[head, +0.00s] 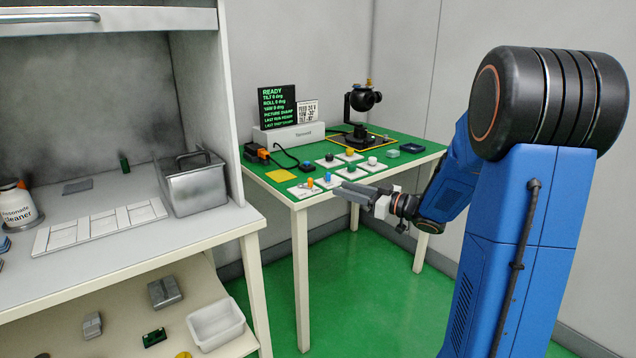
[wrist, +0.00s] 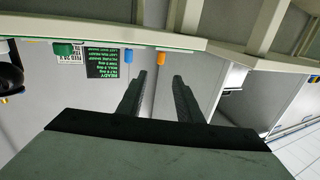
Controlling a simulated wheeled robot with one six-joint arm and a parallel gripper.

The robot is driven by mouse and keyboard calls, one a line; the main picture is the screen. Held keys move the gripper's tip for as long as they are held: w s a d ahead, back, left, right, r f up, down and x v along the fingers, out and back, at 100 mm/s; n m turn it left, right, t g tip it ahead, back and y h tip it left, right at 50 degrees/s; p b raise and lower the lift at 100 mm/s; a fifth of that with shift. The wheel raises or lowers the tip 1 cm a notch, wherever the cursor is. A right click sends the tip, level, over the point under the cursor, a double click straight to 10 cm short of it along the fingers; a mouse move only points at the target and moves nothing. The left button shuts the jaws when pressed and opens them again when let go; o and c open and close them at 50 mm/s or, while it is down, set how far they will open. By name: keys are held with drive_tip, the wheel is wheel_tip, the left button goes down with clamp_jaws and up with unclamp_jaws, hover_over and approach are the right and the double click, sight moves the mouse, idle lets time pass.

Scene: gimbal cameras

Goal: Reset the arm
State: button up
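My arm reaches from the right toward the front edge of the green-topped table (head: 278,186). My gripper (head: 343,192) is at that edge in the head view, near the small coloured knobs. In the wrist view my gripper (wrist: 159,84) shows two dark fingers with a clear gap and nothing between them. An orange knob (head: 310,183) and a blue knob (head: 327,177) stand on pale plates just left of the fingers. In the wrist view the orange knob (wrist: 160,57), blue knob (wrist: 129,56) and a green knob (wrist: 63,49) show beyond the fingers.
A black gimbal camera (head: 362,100) stands at the back of the table. At left, a bench holds a metal bin (head: 193,184) and a white tray (head: 100,229). Green floor (head: 340,275) is clear below.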

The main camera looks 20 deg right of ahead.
drive_tip(key=shift+w+r, duration=0.1)
drive_tip(key=s+d+r+m+g+h, duration=0.25)
drive_tip(key=s+m+h, duration=0.45)
drive_tip(key=s+h, duration=0.45)
drive_tip(key=s+a+f+g, duration=0.2)
drive_tip(key=s+a, duration=0.1)
drive_tip(key=s, duration=0.6)
drive_tip(key=s+a+f+g, duration=0.2)
drive_tip(key=s+a+f, duration=0.1)
drive_tip(key=s, duration=0.6)
drive_tip(key=s+a+f+g, duration=0.3)
drive_tip(key=s+a, duration=0.1)
drive_tip(key=s, duration=0.5)
drive_tip(key=shift+a+f+y, duration=0.25)
drive_tip(key=shift+y, duration=0.1)
